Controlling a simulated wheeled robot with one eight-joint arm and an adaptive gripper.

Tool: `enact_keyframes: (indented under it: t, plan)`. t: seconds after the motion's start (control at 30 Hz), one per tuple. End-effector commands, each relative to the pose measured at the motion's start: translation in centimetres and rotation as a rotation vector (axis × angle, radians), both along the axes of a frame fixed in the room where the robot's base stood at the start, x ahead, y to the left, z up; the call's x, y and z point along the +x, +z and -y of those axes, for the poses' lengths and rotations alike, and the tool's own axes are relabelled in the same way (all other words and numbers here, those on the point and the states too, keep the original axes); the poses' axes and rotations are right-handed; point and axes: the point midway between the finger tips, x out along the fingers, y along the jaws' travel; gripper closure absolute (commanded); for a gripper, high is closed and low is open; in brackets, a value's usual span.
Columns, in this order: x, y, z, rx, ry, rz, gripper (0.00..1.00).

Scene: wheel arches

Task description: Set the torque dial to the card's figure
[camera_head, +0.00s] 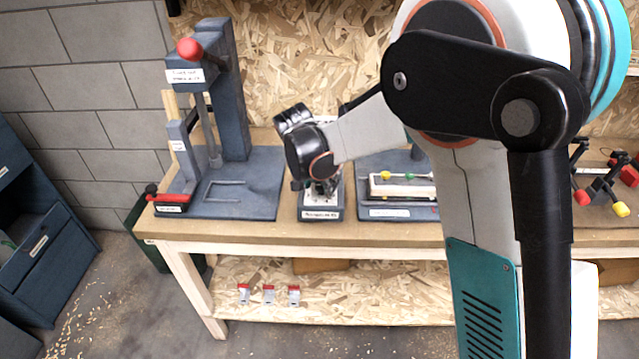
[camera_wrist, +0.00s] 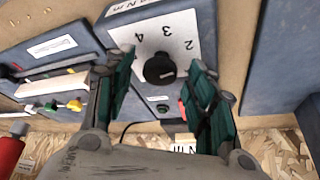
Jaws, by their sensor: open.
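The torque dial (camera_wrist: 160,69), a round black knob, sits on a pale plate marked 2, 3 and 4. In the wrist view it lies between my gripper's (camera_wrist: 162,64) two green-padded fingers, which are open and spread to either side with no clear contact. The knob's pointer is hard to make out. The dial's grey box (camera_head: 320,212) stands on the bench in the head view, under my wrist, which hides its top.
A tall blue-grey press (camera_head: 233,100) with a red knob stands left of the box. A grey tray with coloured-knob levers (camera_head: 400,190) is close on the right. On the box are a green button (camera_wrist: 162,108) and a red part (camera_wrist: 182,107). The bench's front edge (camera_head: 300,237) is clear.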

Motion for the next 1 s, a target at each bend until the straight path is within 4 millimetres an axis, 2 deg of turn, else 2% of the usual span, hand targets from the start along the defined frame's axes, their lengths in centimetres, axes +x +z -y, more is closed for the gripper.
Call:
enact_keyframes:
  t: [0.13, 0.17, 0.33, 0.67, 1.0]
  plan:
    - [0.0, 0.02, 0.01, 0.0, 0.0, 0.0, 0.5]
    - [-0.01, 0.03, 0.01, 0.0, 0.0, 0.0, 0.54]
    - [-0.01, 0.04, 0.01, 0.0, 0.0, 0.0, 0.93]
    - [-0.02, 0.04, 0.04, 0.0, 0.024, 0.0, 0.93]
    - [-0.1, 0.06, 0.23, 0.001, 0.216, 0.002, 0.93]
